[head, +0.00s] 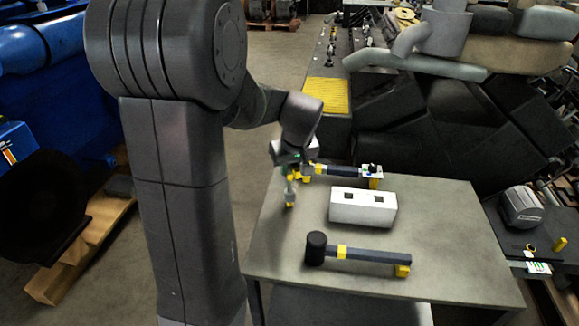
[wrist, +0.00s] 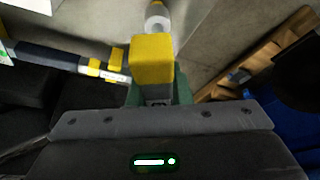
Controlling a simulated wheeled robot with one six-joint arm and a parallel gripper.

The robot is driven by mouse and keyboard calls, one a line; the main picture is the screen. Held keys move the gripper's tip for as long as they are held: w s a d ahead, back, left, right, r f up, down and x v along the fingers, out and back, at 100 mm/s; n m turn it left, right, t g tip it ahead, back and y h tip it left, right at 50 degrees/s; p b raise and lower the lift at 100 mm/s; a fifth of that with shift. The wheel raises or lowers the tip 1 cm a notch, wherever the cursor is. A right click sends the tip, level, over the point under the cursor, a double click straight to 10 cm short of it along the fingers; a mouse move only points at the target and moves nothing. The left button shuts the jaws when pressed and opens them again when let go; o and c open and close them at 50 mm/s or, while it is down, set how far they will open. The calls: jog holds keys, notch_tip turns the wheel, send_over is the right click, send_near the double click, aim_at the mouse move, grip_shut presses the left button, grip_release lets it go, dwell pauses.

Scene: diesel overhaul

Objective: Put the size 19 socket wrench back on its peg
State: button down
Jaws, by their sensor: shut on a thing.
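My gripper (head: 292,172) is over the far left part of the grey table. In the wrist view its greenish fingers (wrist: 157,98) are shut on a yellow block (wrist: 152,60). A grey cylindrical socket end (wrist: 157,18) shows beyond the block; I take this to be the socket wrench. In the head view its grey lower end (head: 290,198) points down. A dark handle (head: 342,171) with yellow fittings extends to the right of the gripper; I cannot tell whether it joins the held piece. No size mark is readable, and no peg is clearly visible.
A white block (head: 362,206) with two dark square openings stands on the grey table (head: 450,235). A mallet (head: 370,254) with a black head lies in front of it. A side surface with a grey device (head: 522,207) is at the right. The table's right part is clear.

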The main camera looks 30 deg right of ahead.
jog(key=shift+f+b, duration=1)
jog(key=shift+f, duration=0.2)
jog(key=c, duration=0.7)
grip_release()
jog(key=shift+r, duration=0.1)
jog(key=shift+r+p, duration=3.1)
jog(key=shift+r, duration=1.35)
